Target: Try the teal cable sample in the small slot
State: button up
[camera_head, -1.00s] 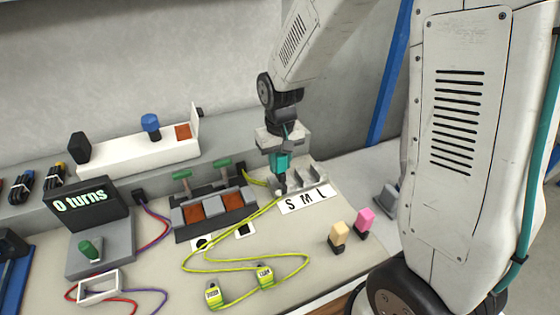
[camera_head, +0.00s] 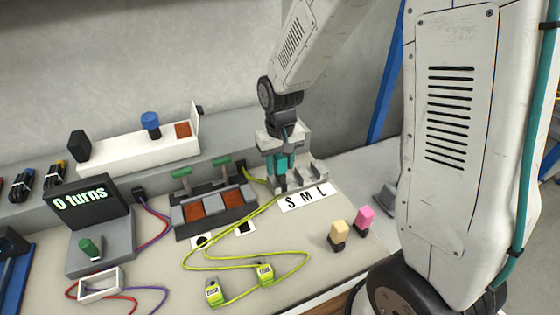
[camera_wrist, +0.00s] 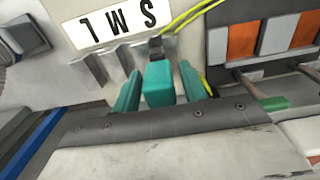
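The teal cable sample (camera_wrist: 158,85) stands at the slot block (camera_head: 318,172), its dark end between grey walls in line with the S. The block also shows in the wrist view (camera_wrist: 98,68). How deep the sample sits I cannot tell. The letter card (camera_head: 306,198) reads S, M, L from left to right; it is upside down in the wrist view (camera_wrist: 113,22). My gripper (camera_head: 281,168) is over the S end. Its teal fingers are open on both sides of the sample, with narrow gaps, as the wrist view (camera_wrist: 159,72) shows.
A yellow-green cable (camera_head: 225,267) with two plugs loops across the bench, passing close to the S end. A clamp fixture with green handles (camera_head: 213,205) stands left of the slots. Beige (camera_head: 338,232) and pink (camera_head: 364,215) pieces stand at front right.

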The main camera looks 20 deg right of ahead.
jog(key=shift+o, duration=0.3)
jog(key=shift+r, duration=0.1)
notch_tip(320, 180, up, 8)
jog(key=shift+f, duration=0.2)
jog(key=shift+r, duration=0.1)
jog(key=c, duration=0.3)
notch_tip(320, 180, up, 4)
jog(key=shift+f+n, duration=0.2)
jog(key=shift+n, duration=0.6)
grip_shut()
jog(key=shift+f, duration=2.9)
